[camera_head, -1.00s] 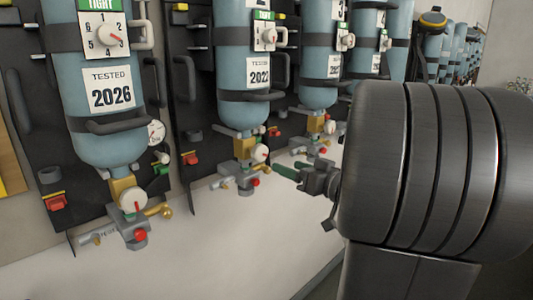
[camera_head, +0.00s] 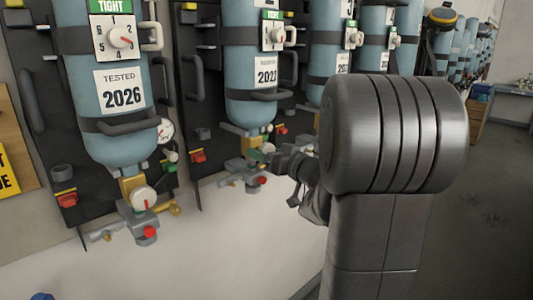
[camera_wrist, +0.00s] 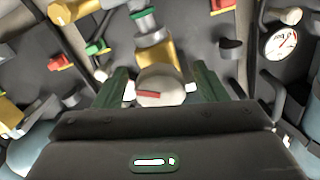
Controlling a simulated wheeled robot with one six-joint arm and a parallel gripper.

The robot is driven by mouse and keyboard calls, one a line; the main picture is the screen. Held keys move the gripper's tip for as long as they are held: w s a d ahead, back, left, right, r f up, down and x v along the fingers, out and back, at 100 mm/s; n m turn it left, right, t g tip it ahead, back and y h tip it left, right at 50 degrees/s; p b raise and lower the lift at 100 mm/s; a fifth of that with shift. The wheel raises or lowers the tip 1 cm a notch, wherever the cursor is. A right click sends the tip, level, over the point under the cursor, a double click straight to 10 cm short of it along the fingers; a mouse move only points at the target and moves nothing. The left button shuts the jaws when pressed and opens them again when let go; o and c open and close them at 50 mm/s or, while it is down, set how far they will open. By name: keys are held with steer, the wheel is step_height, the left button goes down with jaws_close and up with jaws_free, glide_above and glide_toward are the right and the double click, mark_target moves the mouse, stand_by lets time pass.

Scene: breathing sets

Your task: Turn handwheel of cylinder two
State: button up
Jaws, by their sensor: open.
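The second cylinder from the left, a blue cylinder (camera_head: 246,50) with a 2022 label, hangs upright on a black back plate in the head view. My gripper (camera_head: 258,157) is at the brass valve below it, and its green fingers cover most of the handwheel there. In the wrist view the handwheel (camera_wrist: 160,90) is a white round knob with a red mark. It shows between the two green fingers of my gripper (camera_wrist: 160,74), which stand apart with a gap on either side. I cannot tell how deep the handwheel sits between them.
A nearer cylinder (camera_head: 109,85) labelled 2026 hangs at left, with its own white handwheel (camera_head: 144,198). A pressure gauge (camera_wrist: 281,44) shows at right in the wrist view. More cylinders continue to the right. Free floor (camera_head: 480,200) lies at far right.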

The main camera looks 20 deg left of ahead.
steer(key=c, duration=1)
steer(key=shift+f+n, duration=0.1)
steer(key=shift+n, duration=0.2)
